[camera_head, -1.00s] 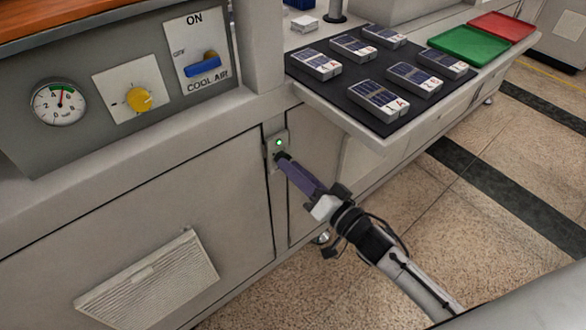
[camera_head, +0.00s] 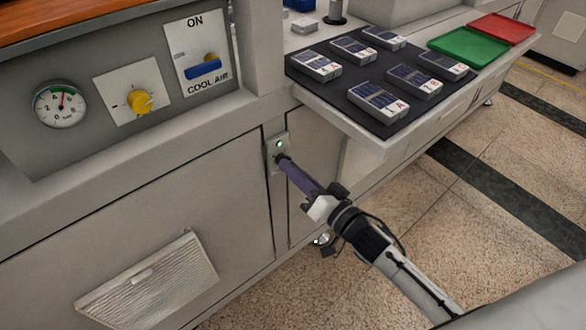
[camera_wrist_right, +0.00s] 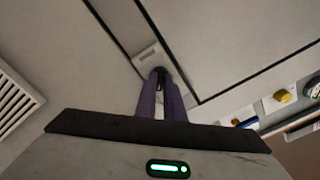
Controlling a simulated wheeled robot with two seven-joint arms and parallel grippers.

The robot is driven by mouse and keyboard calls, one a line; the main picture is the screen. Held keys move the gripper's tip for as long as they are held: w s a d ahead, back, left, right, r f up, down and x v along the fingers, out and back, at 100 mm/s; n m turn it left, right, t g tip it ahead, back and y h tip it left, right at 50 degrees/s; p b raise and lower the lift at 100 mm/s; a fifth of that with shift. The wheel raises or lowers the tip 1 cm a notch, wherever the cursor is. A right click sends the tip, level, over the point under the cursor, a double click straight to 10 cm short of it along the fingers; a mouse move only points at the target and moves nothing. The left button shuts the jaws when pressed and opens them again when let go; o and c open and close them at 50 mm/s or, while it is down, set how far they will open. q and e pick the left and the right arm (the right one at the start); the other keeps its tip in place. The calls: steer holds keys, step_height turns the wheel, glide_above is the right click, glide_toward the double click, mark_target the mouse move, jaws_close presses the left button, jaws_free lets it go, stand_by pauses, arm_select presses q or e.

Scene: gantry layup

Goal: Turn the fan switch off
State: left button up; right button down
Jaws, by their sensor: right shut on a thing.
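The fan switch (camera_head: 279,143) is a small pale plate with a lit green lamp, on the narrow cabinet front under the worktop. My right gripper (camera_head: 284,160) points at it with purple fingers and is shut on its small dark knob or lever, just below the lamp. In the right wrist view the plate (camera_wrist_right: 148,56) shows beyond the fingertips (camera_wrist_right: 160,74), which meet at its dark part. The fingers hide most of that part, so its exact setting cannot be told. My left gripper is not in view.
A panel at left carries a gauge (camera_head: 60,104), a yellow knob (camera_head: 139,102) and a blue COOL AIR switch (camera_head: 203,70). A vent grille (camera_head: 150,283) juts from the cabinet below. Labelled packs lie on a dark mat (camera_head: 350,92) on the worktop above. The floor at right is clear.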

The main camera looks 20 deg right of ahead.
steer(key=shift+n+p, duration=1.25)
steer(key=shift+n, duration=7.45)
steer(key=c, duration=1.9)
jaws_free()
steer(key=shift+o, duration=0.2)
steer(key=shift+s+d, duration=0.1)
steer(key=v, duration=1)
